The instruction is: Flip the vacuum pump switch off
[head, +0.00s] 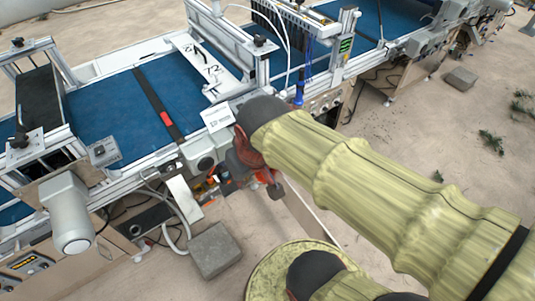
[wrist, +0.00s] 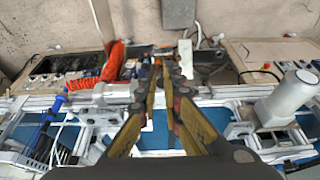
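I cannot make out the vacuum pump switch for certain in either view. A panel with small dark and light controls (wrist: 62,66) lies at the left in the wrist view. It seems to match the control panel (head: 322,104) on the side of the seeder in the head view. My gripper (wrist: 160,75) points at the side of the machine, with its fingers drawn nearly together and nothing visible between them. In the head view my gripper (head: 275,188) is partly hidden by my wrist, low beside the machine's front edge.
A red-orange coiled hose (wrist: 113,62) hangs just left of my fingertips. A grey motor cylinder (head: 70,215) sticks out from the frame, with a concrete block (head: 215,250) on the ground. The blue belt (head: 100,115) runs along the seeder. Sandy ground is open at the right.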

